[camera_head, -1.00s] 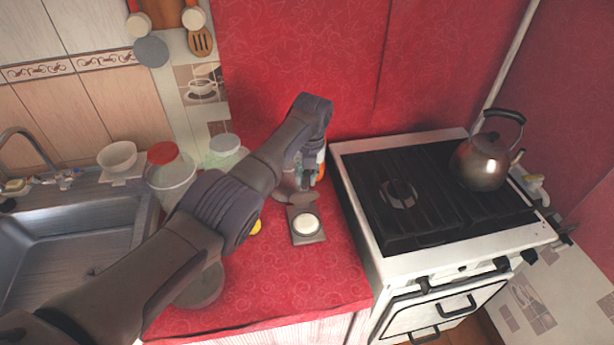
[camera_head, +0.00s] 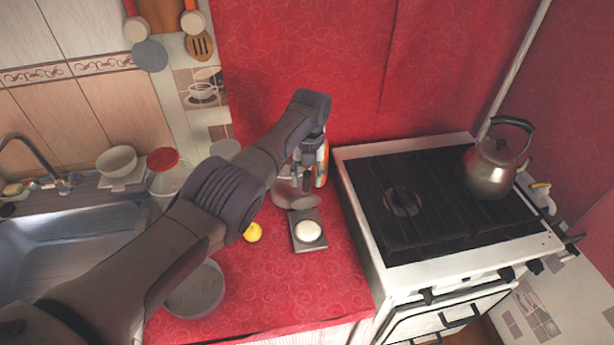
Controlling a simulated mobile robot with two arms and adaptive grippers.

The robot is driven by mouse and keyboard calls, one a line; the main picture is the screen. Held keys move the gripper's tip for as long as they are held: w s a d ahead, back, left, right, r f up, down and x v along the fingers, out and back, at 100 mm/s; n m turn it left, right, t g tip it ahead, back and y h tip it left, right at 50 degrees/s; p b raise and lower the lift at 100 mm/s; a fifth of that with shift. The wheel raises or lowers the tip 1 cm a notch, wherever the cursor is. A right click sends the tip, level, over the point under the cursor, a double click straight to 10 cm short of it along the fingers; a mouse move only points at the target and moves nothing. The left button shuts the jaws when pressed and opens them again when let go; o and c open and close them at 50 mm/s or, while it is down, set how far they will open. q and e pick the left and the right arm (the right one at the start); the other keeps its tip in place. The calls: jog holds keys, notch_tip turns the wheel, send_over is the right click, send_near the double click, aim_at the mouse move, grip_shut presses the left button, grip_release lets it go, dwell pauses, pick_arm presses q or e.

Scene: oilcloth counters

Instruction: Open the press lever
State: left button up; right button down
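A small press sits on the red counter, with a grey square base (camera_head: 309,247) and a white round piece (camera_head: 308,231) on it. A grey round plate (camera_head: 304,202) shows just behind the base and looks raised; I cannot make out the lever clearly. My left arm reaches across the counter from the left. My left gripper (camera_head: 303,180) hangs down behind the press, close to the raised plate. It is small and partly hidden, so I cannot tell whether it touches anything or how its fingers stand. My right gripper is not in view.
An orange-and-white bottle (camera_head: 322,165) stands right beside the gripper. A lemon (camera_head: 252,232) and a grey bowl (camera_head: 196,291) lie left of the press. A red-lidded jar (camera_head: 163,160) stands near the sink. The stove (camera_head: 420,205) with a kettle (camera_head: 490,172) is at right.

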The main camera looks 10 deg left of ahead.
pick_arm(q)
jog(key=r, duration=1.2)
jog(key=shift+w+d, duration=0.2)
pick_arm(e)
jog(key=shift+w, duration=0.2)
